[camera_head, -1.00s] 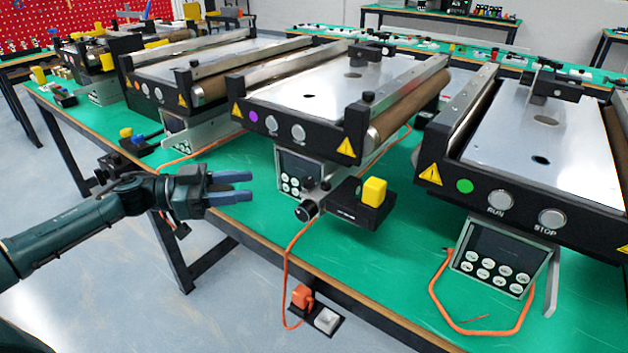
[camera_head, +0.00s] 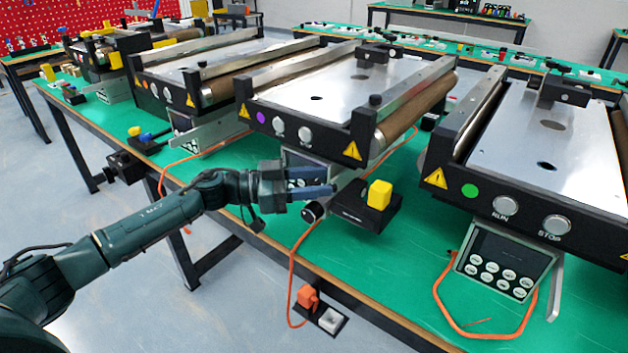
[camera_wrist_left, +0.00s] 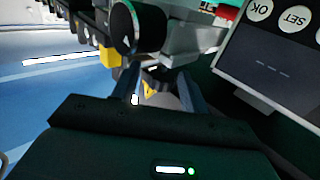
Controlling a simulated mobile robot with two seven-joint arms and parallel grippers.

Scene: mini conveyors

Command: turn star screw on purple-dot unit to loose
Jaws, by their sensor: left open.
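The purple-dot unit (camera_head: 261,117) is the middle conveyor, with a black front panel and metal plate. My left gripper (camera_head: 328,181) is open below that panel, in front of its keypad box (camera_head: 300,158), which it partly hides. A black round knob (camera_head: 313,211) sits just below my fingers; a black knob with a white pointer also shows in the left wrist view (camera_wrist_left: 135,27), beyond the left finger. A small black knob (camera_head: 375,101) stands on the unit's right rail end. I cannot tell which knob is the star screw. My right gripper is not in view.
A black block with a yellow button (camera_head: 379,194) stands just right of my fingers. An orange cable (camera_head: 291,265) hangs over the table edge to a socket.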

